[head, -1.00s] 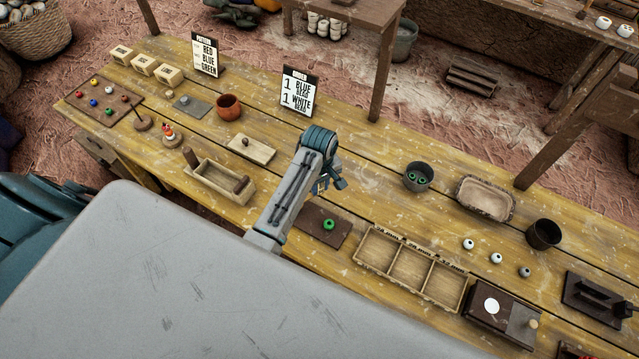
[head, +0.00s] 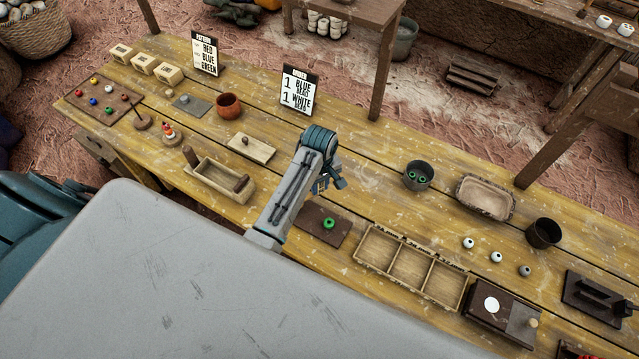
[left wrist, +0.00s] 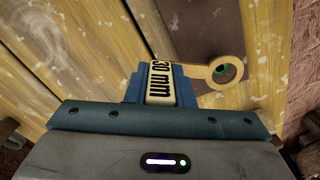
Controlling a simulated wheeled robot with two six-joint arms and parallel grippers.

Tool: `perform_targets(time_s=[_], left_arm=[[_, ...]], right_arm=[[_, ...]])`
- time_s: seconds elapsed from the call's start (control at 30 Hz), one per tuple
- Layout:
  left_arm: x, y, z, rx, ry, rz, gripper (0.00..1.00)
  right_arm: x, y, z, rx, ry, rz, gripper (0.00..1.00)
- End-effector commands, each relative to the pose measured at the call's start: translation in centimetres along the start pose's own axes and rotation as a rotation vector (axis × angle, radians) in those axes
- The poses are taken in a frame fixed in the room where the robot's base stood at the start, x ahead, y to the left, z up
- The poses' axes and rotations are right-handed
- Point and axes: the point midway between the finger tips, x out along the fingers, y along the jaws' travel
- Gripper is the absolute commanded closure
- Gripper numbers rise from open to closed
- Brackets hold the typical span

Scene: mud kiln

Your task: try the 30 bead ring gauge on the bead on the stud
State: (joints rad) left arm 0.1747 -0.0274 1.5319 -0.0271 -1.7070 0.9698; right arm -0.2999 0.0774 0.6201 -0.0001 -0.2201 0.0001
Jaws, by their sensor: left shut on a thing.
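My left gripper (head: 328,184) is shut on the handle of the ring gauge (left wrist: 160,82), a tan piece marked "30 mm" in the left wrist view. The gauge's round ring (left wrist: 240,70) sticks out to the right of the fingers. The green bead (head: 328,223) sits on a dark board (head: 312,220) just in front of the gripper in the head view. In the left wrist view the green bead (left wrist: 222,72) shows through the ring's opening. I cannot tell whether the ring is around the bead or above it. The stud is mostly hidden. My right gripper is not in view.
A three-compartment wooden tray (head: 387,268) stands right of the board. A grey cup (head: 405,183) with green beads, a shallow dish (head: 486,215) and several loose beads lie further right. A slotted wooden box (head: 205,190) is to the left. Bare tabletop lies behind the gripper.

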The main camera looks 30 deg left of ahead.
Motion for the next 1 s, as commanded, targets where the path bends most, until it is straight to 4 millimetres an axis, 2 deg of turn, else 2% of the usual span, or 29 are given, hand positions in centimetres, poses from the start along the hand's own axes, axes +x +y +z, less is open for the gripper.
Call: perform_targets(time_s=[1.0], left_arm=[[1.6, 0.0, 0.0, 0.0, 0.0, -0.001, 1.0]], right_arm=[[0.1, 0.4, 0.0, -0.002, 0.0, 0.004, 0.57]])
